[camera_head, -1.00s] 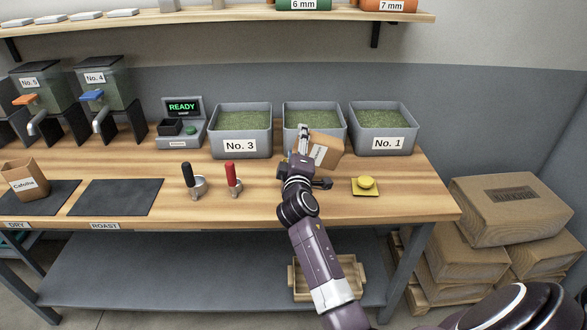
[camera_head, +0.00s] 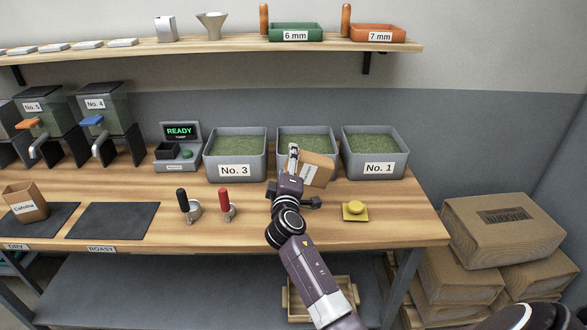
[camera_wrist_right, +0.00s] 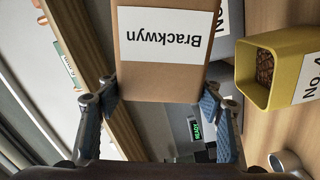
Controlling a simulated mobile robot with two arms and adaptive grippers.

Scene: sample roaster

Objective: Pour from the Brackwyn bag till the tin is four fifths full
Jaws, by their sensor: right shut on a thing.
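The Brackwyn bag (camera_head: 318,170) is a brown paper bag with a white label. It is tilted in front of the middle grey bin in the head view. My right gripper (camera_head: 293,155) is shut on it. In the right wrist view the bag (camera_wrist_right: 158,82) sits between the fingers of my right gripper (camera_wrist_right: 160,105), its label upside down. A yellow square container (camera_wrist_right: 262,72) with brown contents and a partly cut-off "No." label stands right of the bag there. I cannot tell if it is the tin. My left gripper is out of view.
Grey bins No. 3 (camera_head: 236,145) and No. 1 (camera_head: 375,150) flank the middle bin (camera_head: 305,138). A unit reading READY (camera_head: 180,143) stands left. The Catolha bag (camera_head: 25,203) is far left.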

